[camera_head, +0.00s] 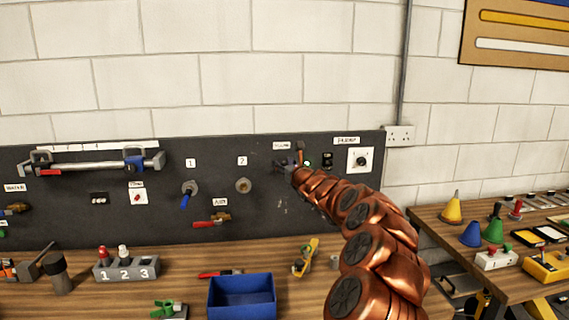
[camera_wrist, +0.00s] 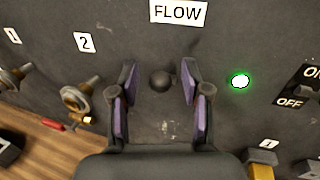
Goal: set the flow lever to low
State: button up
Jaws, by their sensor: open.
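The flow lever shows in the wrist view as a dark round knob (camera_wrist: 161,81) on the dark panel, below the white FLOW label (camera_wrist: 178,12). I see it nearly end-on, so its setting is hard to tell. My gripper (camera_wrist: 160,94) is open, with one purple-padded finger on each side of the knob and a gap on both sides. Faint marks on the panel below the knob are too blurred to read. In the head view my gripper (camera_head: 283,166) is at the panel under a small label (camera_head: 282,145), and the knob cannot be made out there.
A lit green lamp (camera_wrist: 240,81) and an ON/OFF switch (camera_wrist: 299,88) are to the right of the knob. A brass fitting (camera_wrist: 80,98) under label 2 is to the left. Below the panel, a blue bin (camera_head: 241,296) stands on the wooden bench (camera_head: 205,260).

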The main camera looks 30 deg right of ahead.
dwell(0.3)
grip_shut()
dwell(0.6)
